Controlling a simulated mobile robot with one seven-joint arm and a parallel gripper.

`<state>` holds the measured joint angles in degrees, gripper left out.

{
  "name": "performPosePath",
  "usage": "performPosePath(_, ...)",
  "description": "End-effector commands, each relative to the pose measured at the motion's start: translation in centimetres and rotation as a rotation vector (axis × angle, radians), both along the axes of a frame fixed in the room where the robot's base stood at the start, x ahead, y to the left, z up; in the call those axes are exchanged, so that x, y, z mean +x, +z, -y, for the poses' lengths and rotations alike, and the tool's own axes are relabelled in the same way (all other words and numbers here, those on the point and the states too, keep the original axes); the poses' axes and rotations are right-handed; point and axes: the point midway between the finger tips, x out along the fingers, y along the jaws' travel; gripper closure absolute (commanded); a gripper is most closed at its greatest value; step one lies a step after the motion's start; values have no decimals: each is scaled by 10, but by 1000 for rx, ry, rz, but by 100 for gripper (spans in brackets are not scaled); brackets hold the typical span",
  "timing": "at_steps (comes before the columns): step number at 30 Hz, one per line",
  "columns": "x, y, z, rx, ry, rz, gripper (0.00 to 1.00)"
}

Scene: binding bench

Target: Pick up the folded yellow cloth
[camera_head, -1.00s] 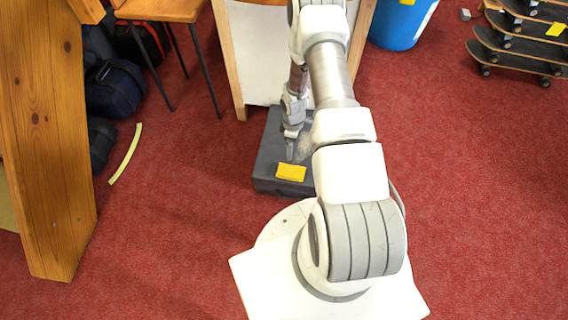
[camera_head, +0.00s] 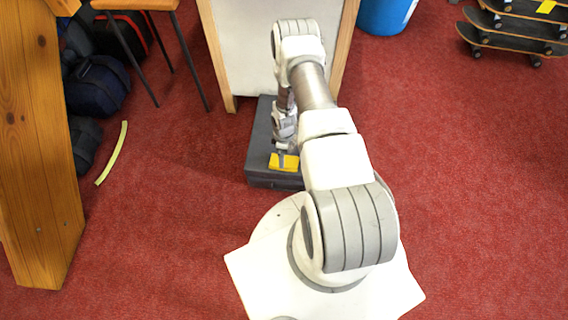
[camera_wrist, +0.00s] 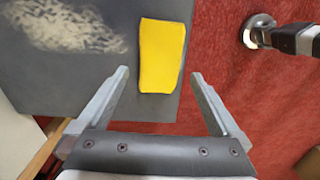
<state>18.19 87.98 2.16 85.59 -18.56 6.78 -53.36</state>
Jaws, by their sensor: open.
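The folded yellow cloth (camera_head: 290,162) lies flat on top of a dark grey box (camera_head: 262,140), close to its near edge. In the wrist view the cloth (camera_wrist: 161,55) is upright in the picture, near the edge of the grey surface (camera_wrist: 70,85). My gripper (camera_head: 283,158) is over the cloth in the head view and hides part of it. In the wrist view my gripper (camera_wrist: 158,75) is open, with the fingers wide apart. The cloth's lower end shows in the gap between the fingertips, and nothing is held. The exact height above the cloth is hard to tell.
A white wood-framed panel (camera_head: 270,50) stands right behind the box. A wooden post (camera_head: 35,150) and dark bags (camera_head: 95,85) are at left, a blue bin (camera_head: 387,14) and stacked skateboards (camera_head: 510,40) at upper right. Red carpet (camera_head: 460,180) is clear at right.

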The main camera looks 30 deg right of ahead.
Motion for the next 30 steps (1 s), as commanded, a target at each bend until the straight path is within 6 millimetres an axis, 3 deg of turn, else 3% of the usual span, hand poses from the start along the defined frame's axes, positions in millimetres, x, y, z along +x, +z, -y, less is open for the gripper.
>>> performPosePath(10,-2,-48,1,0,0,0,0)
performPosePath(18,-2,-49,1,0,0,0,0)
performPosePath(30,-2,-49,1,0,0,0,70)
